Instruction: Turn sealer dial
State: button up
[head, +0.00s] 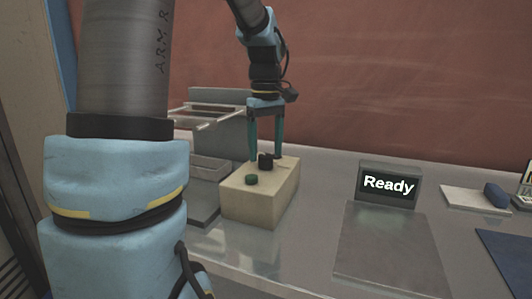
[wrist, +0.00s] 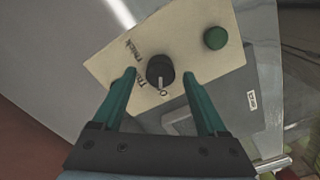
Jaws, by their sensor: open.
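The sealer dial (head: 265,161) is a black round knob on top of a beige box (head: 258,205). In the wrist view the dial (wrist: 160,72) shows a pale pointer mark toward my gripper, with lettering beside it on the box face. A green button (head: 251,179) sits next to the dial and also shows in the wrist view (wrist: 215,38). My gripper (head: 265,158) points down over the box with its teal fingers open. In the wrist view my fingertips (wrist: 160,73) stand on either side of the dial, with gaps between them and it.
A grey machine with metal rails (head: 207,122) stands left of and behind the box. A display reading "Ready" (head: 388,185) stands behind a flat grey plate (head: 392,245) to the right. A blue object (head: 496,195) lies on a pale pad further right. The counter between box and plate is clear.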

jog(key=shift+f, duration=0.8)
jog(key=shift+c, duration=0.2)
grip_shut()
